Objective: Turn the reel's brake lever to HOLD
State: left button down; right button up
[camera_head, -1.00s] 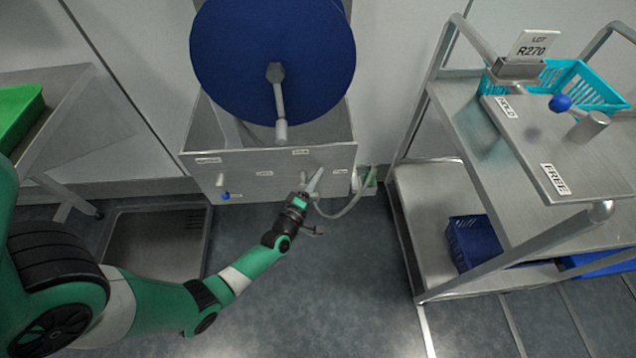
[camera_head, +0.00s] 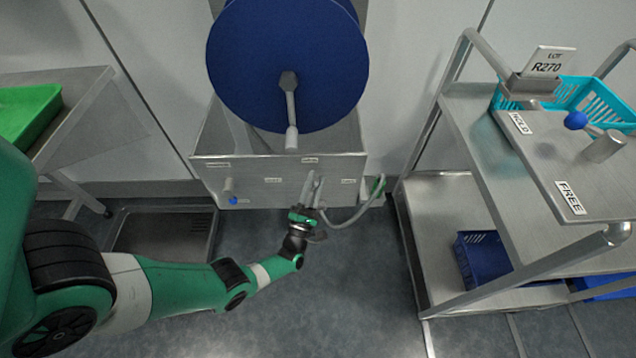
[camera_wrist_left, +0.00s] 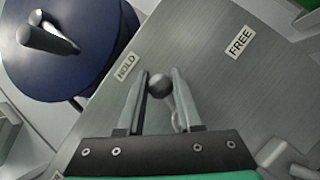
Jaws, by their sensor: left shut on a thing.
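The big blue reel (camera_head: 330,55) with its grey crank stands above a steel box (camera_head: 215,180) and also shows in the wrist view (camera_wrist_left: 95,25). My left gripper (camera_head: 312,180) is at the box's front, on the right-hand lever. In the wrist view, the fingers of my left gripper (camera_wrist_left: 162,78) are shut on this brake lever's dark ball knob (camera_wrist_left: 160,86). The lever leans up and left, nearer the HOLD label (camera_wrist_left: 127,66) than the FREE label (camera_wrist_left: 239,42). The box's labels are too small to read in the head view. My right gripper is out of view.
Another lever with a blue knob (camera_head: 233,201) is at the box's left. A hose (camera_head: 350,218) curves beside my gripper. A green tray (camera_head: 30,115) is at left.

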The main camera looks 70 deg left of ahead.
pick_arm(q)
jog(key=shift+s+a+n+g+y, duration=0.1)
jog(key=shift+s+n+g+y, duration=0.15)
jog(key=shift+n+y, duration=0.4)
jog(key=shift+n+g, duration=0.25)
jog(key=shift+n, duration=0.2)
jog(key=c, duration=0.8)
grip_release()
jog(key=shift+c, duration=0.2)
